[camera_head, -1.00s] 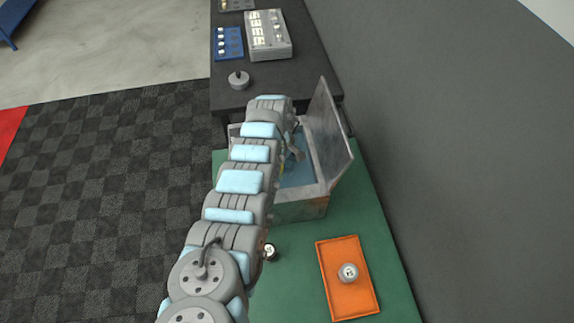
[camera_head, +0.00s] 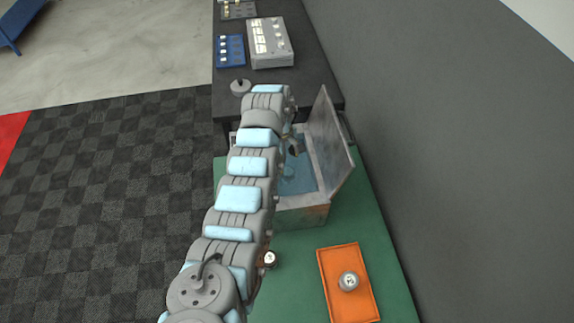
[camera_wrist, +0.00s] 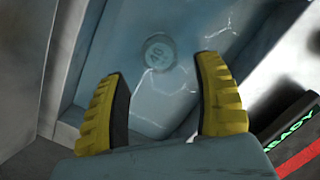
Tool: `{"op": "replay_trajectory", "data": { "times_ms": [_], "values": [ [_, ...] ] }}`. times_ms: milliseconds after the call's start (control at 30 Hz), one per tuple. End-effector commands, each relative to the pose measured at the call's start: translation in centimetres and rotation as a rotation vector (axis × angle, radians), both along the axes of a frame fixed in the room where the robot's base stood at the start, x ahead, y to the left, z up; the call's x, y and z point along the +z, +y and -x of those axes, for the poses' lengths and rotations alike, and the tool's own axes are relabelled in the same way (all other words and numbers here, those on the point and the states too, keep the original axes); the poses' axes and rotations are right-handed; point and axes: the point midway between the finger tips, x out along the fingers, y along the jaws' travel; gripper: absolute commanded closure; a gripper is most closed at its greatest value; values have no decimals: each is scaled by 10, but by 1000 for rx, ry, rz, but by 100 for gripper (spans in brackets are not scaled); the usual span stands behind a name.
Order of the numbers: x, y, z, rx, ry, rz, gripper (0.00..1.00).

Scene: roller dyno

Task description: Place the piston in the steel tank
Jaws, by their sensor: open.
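The steel tank (camera_head: 312,213) stands on the green table with its lid raised on the right and bluish liquid inside. In the wrist view, a round piston (camera_wrist: 160,50) with a marked pale top lies within the tank, under the liquid. My gripper (camera_wrist: 160,68) is open above it, its yellow fingers wide apart with nothing between them. In the head view my arm hides the tank's left side and most of the gripper.
An orange tray (camera_head: 328,281) holds a piston (camera_head: 349,281). Another small piston-like part (camera_head: 270,259) sits beside my arm. The black table behind carries a grey part (camera_head: 240,87), a blue rack (camera_head: 230,50) and a grey box (camera_head: 270,43). A wall runs along the right.

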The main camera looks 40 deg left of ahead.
Motion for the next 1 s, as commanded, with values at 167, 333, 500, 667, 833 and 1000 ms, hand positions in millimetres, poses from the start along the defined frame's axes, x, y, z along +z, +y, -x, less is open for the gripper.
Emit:
{"op": "replay_trajectory", "data": {
  "times_ms": [167, 333, 500, 667, 833, 1000],
  "values": [
    [22, 3, -1, 0, -4, -3, 32],
    [43, 7, -1, 1, -4, -5, 32],
    [52, 7, 0, 0, -4, -2, 32],
    [53, 7, 0, 0, -3, -2, 32],
    [52, 7, 0, 0, -3, -2, 32],
    [52, 7, 0, 0, -3, -2, 32]
  ]
}}
